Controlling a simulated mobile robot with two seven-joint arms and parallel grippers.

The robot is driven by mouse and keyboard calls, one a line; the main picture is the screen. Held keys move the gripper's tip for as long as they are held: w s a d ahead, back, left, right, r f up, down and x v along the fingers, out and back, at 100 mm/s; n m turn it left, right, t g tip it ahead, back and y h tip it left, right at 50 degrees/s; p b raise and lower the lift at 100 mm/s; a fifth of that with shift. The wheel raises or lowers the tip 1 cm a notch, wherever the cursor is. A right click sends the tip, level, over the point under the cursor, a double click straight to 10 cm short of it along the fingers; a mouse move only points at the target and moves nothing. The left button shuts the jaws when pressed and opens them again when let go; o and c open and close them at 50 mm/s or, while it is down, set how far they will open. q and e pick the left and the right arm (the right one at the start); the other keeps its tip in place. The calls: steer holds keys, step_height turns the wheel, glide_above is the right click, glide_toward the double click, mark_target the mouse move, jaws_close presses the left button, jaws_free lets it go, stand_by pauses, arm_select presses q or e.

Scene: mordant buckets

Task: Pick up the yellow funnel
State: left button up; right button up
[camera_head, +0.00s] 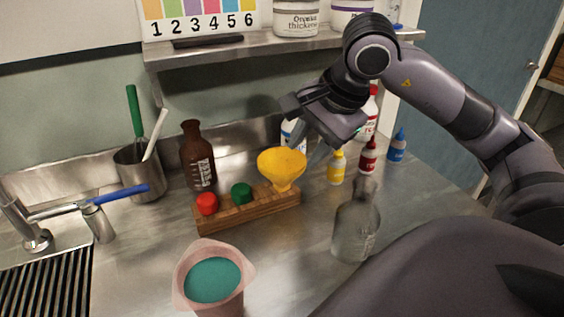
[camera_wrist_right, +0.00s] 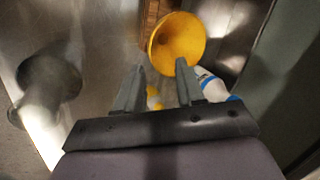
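The yellow funnel (camera_head: 282,166) stands at the right end of a wooden rack (camera_head: 240,215), wide mouth up, spout down. My right gripper (camera_head: 306,154) is just behind and to the right of the funnel in the head view. In the right wrist view the funnel (camera_wrist_right: 178,38) lies beyond the tips of my right gripper (camera_wrist_right: 160,68), nearer the right finger. The two fingers are apart with nothing held between them. I cannot tell whether a finger touches the rim. My left gripper is not in view.
A red cap (camera_head: 206,203) and a green cap (camera_head: 241,193) sit on the rack. A clear bottle (camera_head: 356,230) stands to the right, a brown bottle (camera_head: 198,160) behind left, a pink bucket (camera_head: 208,290) in front. Small dropper bottles (camera_head: 336,168) stand right of the gripper.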

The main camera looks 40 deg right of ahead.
mark_target(286, 187)
steer(key=shift+s+x, duration=0.15)
steer(key=shift+x, duration=1.65)
steer(key=shift+s+x, duration=0.15)
steer(key=shift+x, duration=1.65)
steer(key=shift+a+f, duration=0.15)
steer(key=shift+a, duration=0.05)
jaws_close()
